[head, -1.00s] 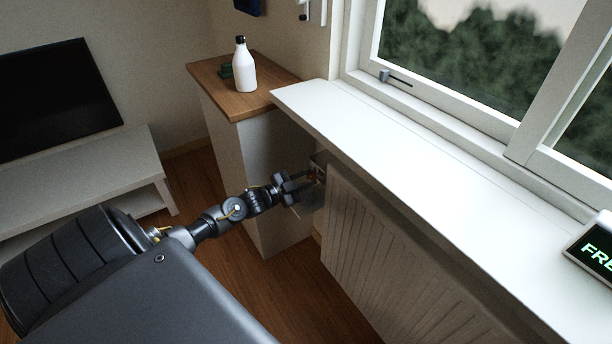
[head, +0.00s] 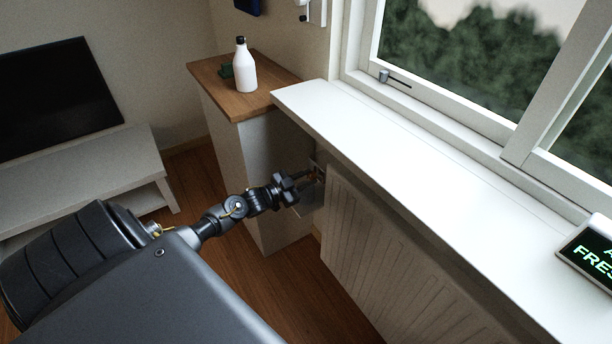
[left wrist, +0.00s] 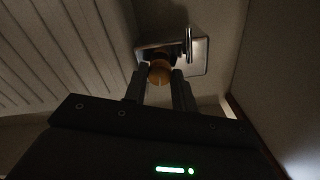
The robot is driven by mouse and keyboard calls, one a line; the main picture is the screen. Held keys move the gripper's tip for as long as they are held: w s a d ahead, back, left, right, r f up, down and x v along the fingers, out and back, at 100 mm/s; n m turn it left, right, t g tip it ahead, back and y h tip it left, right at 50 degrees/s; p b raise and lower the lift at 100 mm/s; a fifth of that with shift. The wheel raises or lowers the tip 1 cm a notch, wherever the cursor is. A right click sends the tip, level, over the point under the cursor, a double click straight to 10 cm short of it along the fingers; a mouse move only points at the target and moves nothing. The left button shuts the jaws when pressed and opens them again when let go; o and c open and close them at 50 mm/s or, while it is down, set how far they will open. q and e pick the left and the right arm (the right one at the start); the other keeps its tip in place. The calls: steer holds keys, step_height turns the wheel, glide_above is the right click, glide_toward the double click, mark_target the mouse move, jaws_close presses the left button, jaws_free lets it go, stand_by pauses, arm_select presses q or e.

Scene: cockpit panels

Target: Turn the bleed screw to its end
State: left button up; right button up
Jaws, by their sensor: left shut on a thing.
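A metal plate (left wrist: 198,58) with a thin upright bar lies just behind that piece. In the head view the screw is tiny and mostly hidden by the gripper. How far it is turned cannot be told. My right gripper is not in view.
The ribbed white radiator (head: 385,255) runs along the wall under the white sill (head: 400,160). A wooden-topped cabinet (head: 215,85) with a white bottle (head: 244,68) stands close beyond my gripper. A display (head: 592,250) sits on the sill at right. Open floor lies below the arm.

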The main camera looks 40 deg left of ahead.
arm_select(q)
steer(key=o, duration=1)
steer(key=shift+s+a, duration=0.15)
steer(key=shift+s, duration=0.2)
steer(key=v, duration=1)
steer(key=shift+p, duration=0.3)
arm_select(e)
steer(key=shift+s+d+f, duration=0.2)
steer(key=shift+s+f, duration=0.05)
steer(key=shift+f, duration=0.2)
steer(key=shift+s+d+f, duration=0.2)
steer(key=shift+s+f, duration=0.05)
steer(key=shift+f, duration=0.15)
